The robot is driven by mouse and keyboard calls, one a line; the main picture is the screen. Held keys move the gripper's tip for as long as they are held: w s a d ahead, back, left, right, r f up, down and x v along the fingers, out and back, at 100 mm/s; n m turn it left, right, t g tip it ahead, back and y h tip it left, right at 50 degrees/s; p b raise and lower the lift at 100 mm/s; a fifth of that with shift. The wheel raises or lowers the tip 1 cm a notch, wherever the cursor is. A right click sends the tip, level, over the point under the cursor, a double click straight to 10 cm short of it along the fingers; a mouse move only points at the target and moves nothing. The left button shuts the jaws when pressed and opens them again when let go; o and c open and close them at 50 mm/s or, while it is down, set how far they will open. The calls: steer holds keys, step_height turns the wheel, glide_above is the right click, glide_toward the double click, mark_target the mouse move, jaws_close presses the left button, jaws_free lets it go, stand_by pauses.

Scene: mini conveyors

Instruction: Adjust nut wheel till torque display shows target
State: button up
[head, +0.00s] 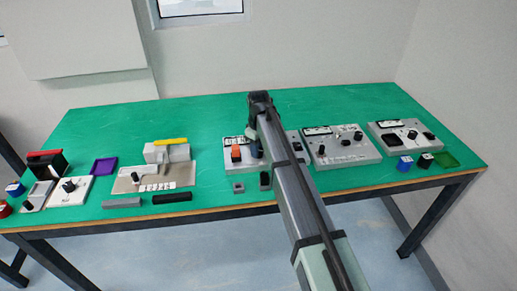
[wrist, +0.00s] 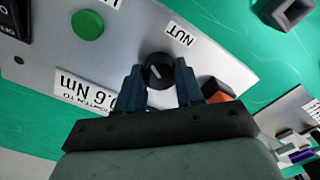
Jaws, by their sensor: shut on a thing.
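The nut wheel is a small black knob (wrist: 158,70) with a pale pointer line, beside a NUT label (wrist: 179,34) on a light grey panel (wrist: 235,70) in the wrist view. My gripper (wrist: 160,80) is shut on the knob, one dark finger at each side. A label ending in ".6 Nm" (wrist: 75,83) is partly covered by a finger. I cannot make out a torque reading in either view.
A green button (wrist: 87,24) and an orange block (wrist: 216,90) sit near the knob. Other control panels (head: 340,158) stand to the right and a beige station (head: 128,178) to the left. Bare green table (head: 206,125) lies left of the panel.

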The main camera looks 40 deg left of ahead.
steer(key=shift+c, duration=0.8)
steer(key=shift+m, duration=0.3)
steer(key=m, duration=0.3)
steer(key=shift+m, duration=2)
steer(key=o, duration=1)
steer(key=shift+o, duration=0.2)
